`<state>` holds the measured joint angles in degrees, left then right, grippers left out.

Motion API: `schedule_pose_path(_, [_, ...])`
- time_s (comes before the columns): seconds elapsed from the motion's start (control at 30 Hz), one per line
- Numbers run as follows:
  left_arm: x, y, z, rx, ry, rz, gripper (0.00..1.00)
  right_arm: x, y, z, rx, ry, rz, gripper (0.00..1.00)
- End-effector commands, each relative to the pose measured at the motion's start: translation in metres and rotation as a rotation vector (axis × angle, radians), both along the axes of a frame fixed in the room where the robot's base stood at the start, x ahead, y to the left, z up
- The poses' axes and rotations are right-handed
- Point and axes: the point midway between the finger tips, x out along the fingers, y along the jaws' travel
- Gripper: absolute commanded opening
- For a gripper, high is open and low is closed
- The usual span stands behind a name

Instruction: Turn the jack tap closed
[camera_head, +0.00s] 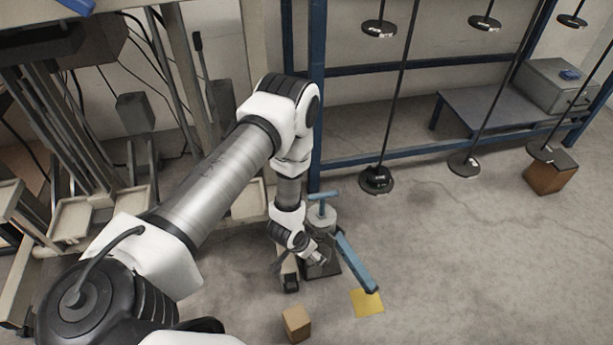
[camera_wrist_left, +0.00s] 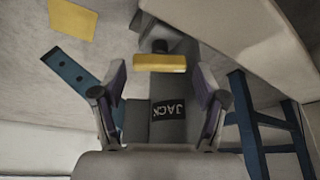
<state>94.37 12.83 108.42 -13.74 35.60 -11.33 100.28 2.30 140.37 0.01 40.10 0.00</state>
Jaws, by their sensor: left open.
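The jack (camera_head: 322,217) stands on the floor, a grey body with a blue T-shaped bar on top and a blue lever (camera_head: 357,263) slanting down to the right. My left gripper (camera_head: 318,257) is low beside the jack, partly overlapping its dark base. In the left wrist view, the grey jack body (camera_wrist_left: 168,92) carries a black "JACK" label. The yellow tap (camera_wrist_left: 160,63), a short bar on a dark stem, lies between the lines of my open fingers (camera_wrist_left: 160,78). I cannot tell whether they touch it. My right gripper is out of view.
A yellow square (camera_head: 367,303) and a wooden block (camera_head: 296,322) are on the floor near the jack. A blue frame post (camera_head: 317,120) stands close behind. Weights on rods (camera_head: 377,180) hang or stand further right.

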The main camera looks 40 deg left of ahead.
Motion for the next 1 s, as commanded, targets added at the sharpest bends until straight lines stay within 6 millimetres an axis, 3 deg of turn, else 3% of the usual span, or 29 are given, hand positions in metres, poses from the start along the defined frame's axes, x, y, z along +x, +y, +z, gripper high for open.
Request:
schedule_pose_path(0.4, [-0.036, 0.007, 0.089, -0.003, -0.001, 0.003, 0.73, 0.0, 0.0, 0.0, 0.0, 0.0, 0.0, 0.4])
schedule_pose_path(0.53, [-0.041, 0.008, 0.099, -0.001, 0.0, 0.001, 0.73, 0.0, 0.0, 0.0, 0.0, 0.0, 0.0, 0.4])
schedule_pose_path(0.77, [-0.041, 0.008, 0.1, -0.001, 0.0, 0.0, 0.73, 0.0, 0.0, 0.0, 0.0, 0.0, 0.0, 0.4])
schedule_pose_path(0.83, [-0.046, 0.005, 0.099, -0.003, 0.013, 0.002, 0.48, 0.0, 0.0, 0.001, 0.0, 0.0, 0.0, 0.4])
schedule_pose_path(0.87, [-0.053, 0.0, 0.098, -0.005, 0.033, 0.009, 0.4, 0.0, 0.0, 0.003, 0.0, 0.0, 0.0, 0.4])
schedule_pose_path(0.97, [-0.106, -0.024, 0.093, -0.014, 0.169, 0.067, 0.4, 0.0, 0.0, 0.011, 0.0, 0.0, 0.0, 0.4])
schedule_pose_path(1.0, [-0.133, -0.033, 0.092, -0.01, 0.235, 0.104, 0.4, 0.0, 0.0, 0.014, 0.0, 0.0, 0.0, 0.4])
